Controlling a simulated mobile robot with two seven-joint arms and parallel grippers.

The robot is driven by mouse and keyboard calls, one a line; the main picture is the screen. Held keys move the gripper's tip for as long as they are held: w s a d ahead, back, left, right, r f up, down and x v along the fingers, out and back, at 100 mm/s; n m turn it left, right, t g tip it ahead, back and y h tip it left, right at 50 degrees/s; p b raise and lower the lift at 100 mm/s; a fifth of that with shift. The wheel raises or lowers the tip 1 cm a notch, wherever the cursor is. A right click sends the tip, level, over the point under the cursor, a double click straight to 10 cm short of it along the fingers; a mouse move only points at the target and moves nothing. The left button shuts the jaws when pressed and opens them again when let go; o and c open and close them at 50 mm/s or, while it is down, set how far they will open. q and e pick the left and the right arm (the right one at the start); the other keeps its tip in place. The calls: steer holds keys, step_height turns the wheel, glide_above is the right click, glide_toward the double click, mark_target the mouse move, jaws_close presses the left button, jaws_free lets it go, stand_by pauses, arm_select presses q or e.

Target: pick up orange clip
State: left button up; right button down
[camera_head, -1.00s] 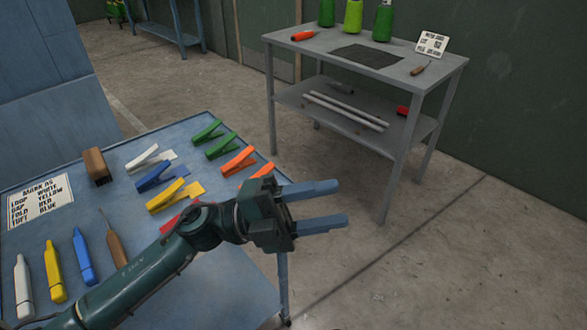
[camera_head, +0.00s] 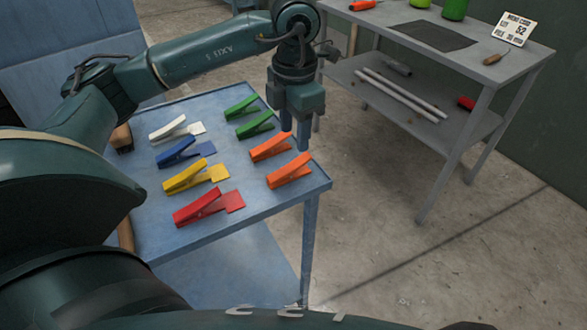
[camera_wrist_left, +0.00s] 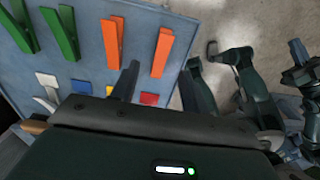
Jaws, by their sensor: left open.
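Two orange clips lie at the right edge of the blue table: the farther orange clip (camera_head: 268,149) and the nearer orange clip (camera_head: 288,172). Both also show in the left wrist view, one orange clip (camera_wrist_left: 112,42) left of the other orange clip (camera_wrist_left: 162,52). My left gripper (camera_head: 294,134) is open and empty, with its fingers pointing down above the table's right edge, close to the farther clip. In the left wrist view the open fingers (camera_wrist_left: 160,78) appear just below the orange clips. I see no contact. My right gripper cannot be made out.
Green clips (camera_head: 254,125) lie behind the orange ones. White, blue, yellow and red clips (camera_head: 200,207) lie left on matching squares of the blue table (camera_head: 255,202). A grey shelf table (camera_head: 455,98) stands at the right back. Open floor lies between the tables.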

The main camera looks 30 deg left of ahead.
mark_target(297, 162)
arm_select(q)
steer(key=f, duration=0.6)
steer(key=f+p, duration=0.1)
steer(key=f, duration=0.2)
steer(key=shift+d+f, duration=0.15)
steer(key=shift+d, duration=0.1)
